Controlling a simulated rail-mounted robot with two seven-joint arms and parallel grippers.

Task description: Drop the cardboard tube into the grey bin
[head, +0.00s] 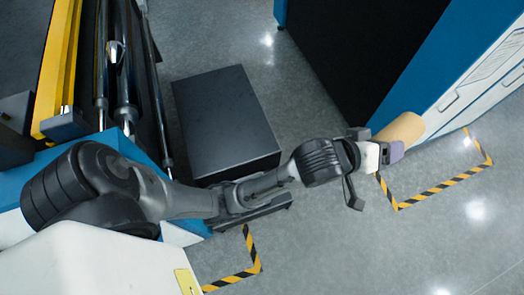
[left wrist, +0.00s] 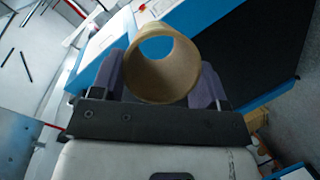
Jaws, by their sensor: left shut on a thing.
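A tan cardboard tube (head: 402,128) is in the jaws of my left gripper (head: 384,154), at the right of the head view. The gripper is shut on the tube and holds it out beyond the wrist. In the left wrist view the tube (left wrist: 180,81) sits between the two purple finger pads, its hollow round end facing the camera. I see no open container that I can clearly tell is the grey bin. My right gripper is out of view.
A dark grey flat-topped box (head: 225,120) stands on the floor left of centre. A machine with rollers (head: 122,75) is at the left. A blue, white and black cabinet (head: 440,95) is at the right, near striped floor tape (head: 432,188). Grey floor is clear at lower right.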

